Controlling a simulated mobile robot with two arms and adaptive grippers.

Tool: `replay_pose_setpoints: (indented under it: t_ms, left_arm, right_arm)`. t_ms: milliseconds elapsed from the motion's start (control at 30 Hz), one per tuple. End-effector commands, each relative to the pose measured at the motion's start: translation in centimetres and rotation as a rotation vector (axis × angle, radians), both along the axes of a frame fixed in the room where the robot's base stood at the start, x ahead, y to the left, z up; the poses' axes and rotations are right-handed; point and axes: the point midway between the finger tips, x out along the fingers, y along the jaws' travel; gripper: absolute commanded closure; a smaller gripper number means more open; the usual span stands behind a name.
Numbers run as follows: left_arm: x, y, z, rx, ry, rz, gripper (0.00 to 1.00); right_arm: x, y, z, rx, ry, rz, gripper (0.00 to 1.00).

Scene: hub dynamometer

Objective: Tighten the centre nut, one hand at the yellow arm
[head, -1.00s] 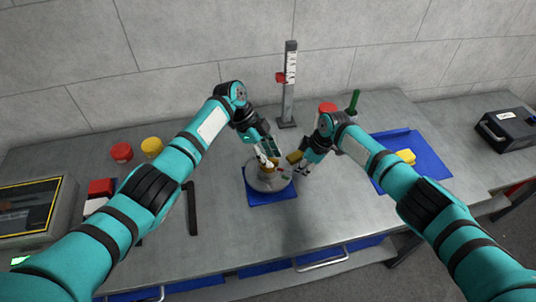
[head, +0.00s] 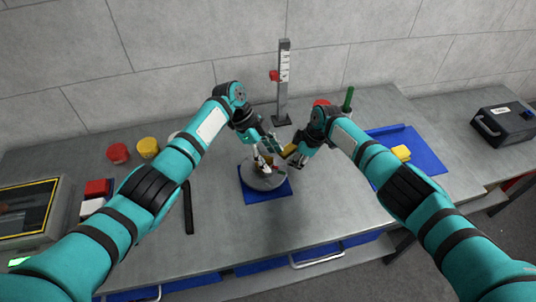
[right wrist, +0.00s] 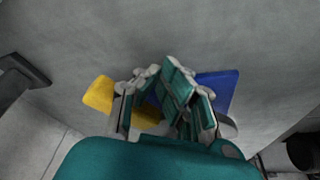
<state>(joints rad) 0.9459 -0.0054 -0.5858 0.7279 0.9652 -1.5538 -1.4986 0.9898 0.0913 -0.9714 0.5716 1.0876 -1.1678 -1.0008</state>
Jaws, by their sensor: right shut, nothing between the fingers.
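The round grey hub dynamometer (head: 258,182) stands on a blue mat (head: 266,197) in the middle of the bench. Its yellow arm (head: 289,151) points up and right; in the right wrist view a yellow block end (right wrist: 98,93) shows left of the fingers. My left gripper (head: 266,163) is over the hub's centre and hides the nut; its jaw gap cannot be made out. My right gripper (head: 291,164) is shut and empty, right beside the yellow arm. Whether it touches the arm cannot be told.
A grey post with a scale and red slider (head: 283,80) stands behind the hub. Red (head: 118,153) and yellow (head: 148,147) round pieces and a black bar (head: 188,208) are at left.

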Motion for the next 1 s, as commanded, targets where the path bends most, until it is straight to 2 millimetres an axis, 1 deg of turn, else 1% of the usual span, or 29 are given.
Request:
replay_pose_setpoints:
  t_ms: [167,267,800,1000]
  left_arm:
    - [0.2,0.2,0.1,0.001,-0.003,0.003,0.38]
    - [0.3,0.2,0.7,0.001,-0.007,0.002,0.38]
    - [0.3,0.2,6.1,0.001,-0.009,0.003,0.38]
    - [0.3,0.2,7.5,0.002,-0.007,0.005,0.38]
  right_arm:
    - [0.0,0.0,0.0,0.0,0.0,0.001,1.0]
    - [0.0,0.0,0.0,0.0,0.0,0.001,1.0]
    - [0.0,0.0,0.0,0.0,0.0,0.0,1.0]
    - [0.0,0.0,0.0,0.0,0.0,0.0,1.0]
